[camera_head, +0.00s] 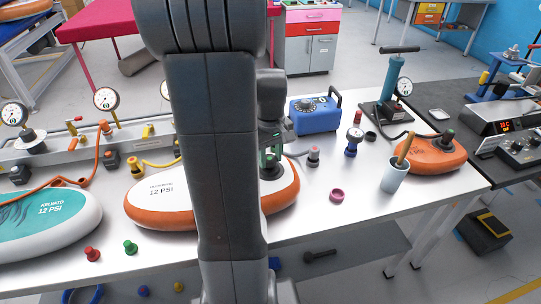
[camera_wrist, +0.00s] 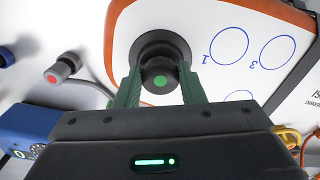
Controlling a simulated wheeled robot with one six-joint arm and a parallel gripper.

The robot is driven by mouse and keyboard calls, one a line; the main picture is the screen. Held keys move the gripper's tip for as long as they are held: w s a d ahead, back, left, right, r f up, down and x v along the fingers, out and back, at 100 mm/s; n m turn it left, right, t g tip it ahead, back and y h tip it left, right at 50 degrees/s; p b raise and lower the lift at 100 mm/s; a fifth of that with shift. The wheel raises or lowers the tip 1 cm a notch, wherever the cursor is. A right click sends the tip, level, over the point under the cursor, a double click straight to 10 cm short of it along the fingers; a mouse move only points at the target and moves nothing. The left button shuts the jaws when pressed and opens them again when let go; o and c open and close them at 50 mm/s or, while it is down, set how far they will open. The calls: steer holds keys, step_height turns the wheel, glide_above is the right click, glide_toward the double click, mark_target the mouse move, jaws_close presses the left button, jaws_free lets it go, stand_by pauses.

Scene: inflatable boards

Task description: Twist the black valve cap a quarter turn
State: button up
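The black valve cap (camera_wrist: 160,74) is round, with a green dot on its face. It sits in a dark ring on a white board with an orange rim (camera_wrist: 113,30), which carries blue numbered ovals. My gripper (camera_wrist: 161,88) has its two green fingers on opposite sides of the cap, with no clear gap between them and it. In the head view my gripper (camera_head: 270,163) points down at the right end of the orange-rimmed board (camera_head: 150,204), marked 12 PSI. My arm hides the middle of that board, and the cap is mostly hidden there.
A blue box (camera_head: 314,116) stands behind the board. A teal board (camera_head: 50,220) lies left.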

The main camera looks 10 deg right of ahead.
steer(key=c, duration=0.3)
steer(key=n, duration=0.5)
steer(key=shift+w+d+p, duration=0.1)
steer(key=shift+p, duration=0.2)
steer(key=shift+c, duration=0.4)
steer(key=shift+n, duration=0.8)
steer(key=shift+n+p, duration=0.3)
steer(key=shift+n, duration=1.4)
steer(key=shift+w, duration=0.1)
steer(key=shift+n, duration=0.5)
steer(key=n, duration=0.4)
steer(key=shift+w+d, duration=0.1)
steer(key=shift+p, duration=0.3)
